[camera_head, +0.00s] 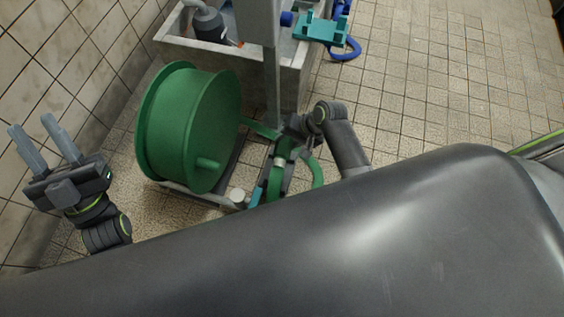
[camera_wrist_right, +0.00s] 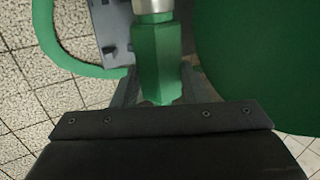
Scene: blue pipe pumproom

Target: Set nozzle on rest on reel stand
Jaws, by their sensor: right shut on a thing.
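The green reel (camera_head: 190,125) stands on its low grey reel stand (camera_head: 195,194). My right gripper (camera_head: 282,165) is to the right of the reel, shut on the green nozzle (camera_wrist_right: 158,62). In the right wrist view the nozzle lies between the fingers, with a metal collar at its far end. A green hose (camera_head: 318,172) loops beside the gripper. A grey bracket-like part (camera_wrist_right: 112,30) shows beside the nozzle; I cannot tell whether it is the rest or whether they touch. My left gripper (camera_head: 34,128) is open and empty, left of the reel.
A concrete trough (camera_head: 295,85) with a grey post (camera_head: 271,85) stands behind the reel. A teal bracket (camera_head: 320,30) and blue hose (camera_head: 346,50) are at its right end. A tiled wall (camera_head: 60,50) closes the left side. Tiled floor (camera_head: 430,90) is open at right.

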